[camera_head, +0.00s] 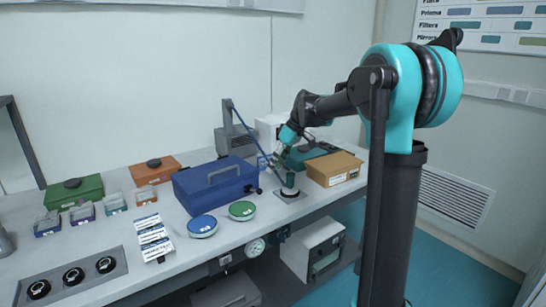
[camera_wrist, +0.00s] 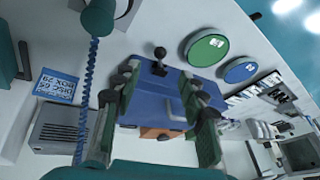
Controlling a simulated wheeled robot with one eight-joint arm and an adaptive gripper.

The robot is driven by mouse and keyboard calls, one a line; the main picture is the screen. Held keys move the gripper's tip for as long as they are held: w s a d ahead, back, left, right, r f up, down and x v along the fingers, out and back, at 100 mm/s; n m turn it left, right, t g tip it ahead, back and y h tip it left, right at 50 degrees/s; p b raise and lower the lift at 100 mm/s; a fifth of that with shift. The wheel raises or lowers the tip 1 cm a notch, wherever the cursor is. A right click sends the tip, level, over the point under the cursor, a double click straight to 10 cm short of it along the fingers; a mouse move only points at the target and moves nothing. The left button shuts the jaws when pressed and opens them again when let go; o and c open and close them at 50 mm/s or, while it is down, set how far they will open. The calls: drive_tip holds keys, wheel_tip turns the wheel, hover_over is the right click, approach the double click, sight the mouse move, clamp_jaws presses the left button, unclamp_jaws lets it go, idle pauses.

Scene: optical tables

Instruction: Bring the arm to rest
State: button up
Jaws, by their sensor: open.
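My arm reaches from the right over the table in the head view. My gripper (camera_head: 283,160) hangs above the table, behind and to the right of the blue case (camera_head: 212,187). In the wrist view my gripper (camera_wrist: 161,82) shows its two fingers spread wide with nothing held between them. The blue case (camera_wrist: 160,90) lies beyond the fingers and fills much of the gap; I cannot tell the exact distance. A dark teal cylindrical part (camera_wrist: 100,18) with a blue coiled cable (camera_wrist: 89,85) is close to the left finger.
The table (camera_head: 120,190) holds a green case (camera_head: 75,192), an orange case (camera_head: 155,170), blue (camera_head: 202,226) and green (camera_head: 242,210) round discs, and a cardboard box (camera_head: 334,168). A thin blue lamp-like arm (camera_head: 245,128) rises near my gripper. The front-middle tabletop has some free room.

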drive_tip(key=s+d+f+m+t+h, duration=0.1)
drive_tip(key=s+d+f+m, duration=0.2)
drive_tip(key=s, duration=0.7)
drive_tip(key=s+d+f+m+t+h, duration=0.1)
drive_tip(key=s+d+f+m, duration=0.3)
drive_tip(key=s+d+f, duration=0.4)
drive_tip(key=s+d+f+m+t+h, duration=0.1)
drive_tip(key=s+d+f+m+h, duration=0.1)
drive_tip(key=s+d+f, duration=0.3)
drive_tip(key=s+f+m, duration=0.1)
drive_tip(key=s+f, duration=0.2)
drive_tip(key=s, duration=0.3)
drive_tip(key=shift+s+d+f+m+h, duration=0.3)
drive_tip(key=shift+m+h, duration=0.1)
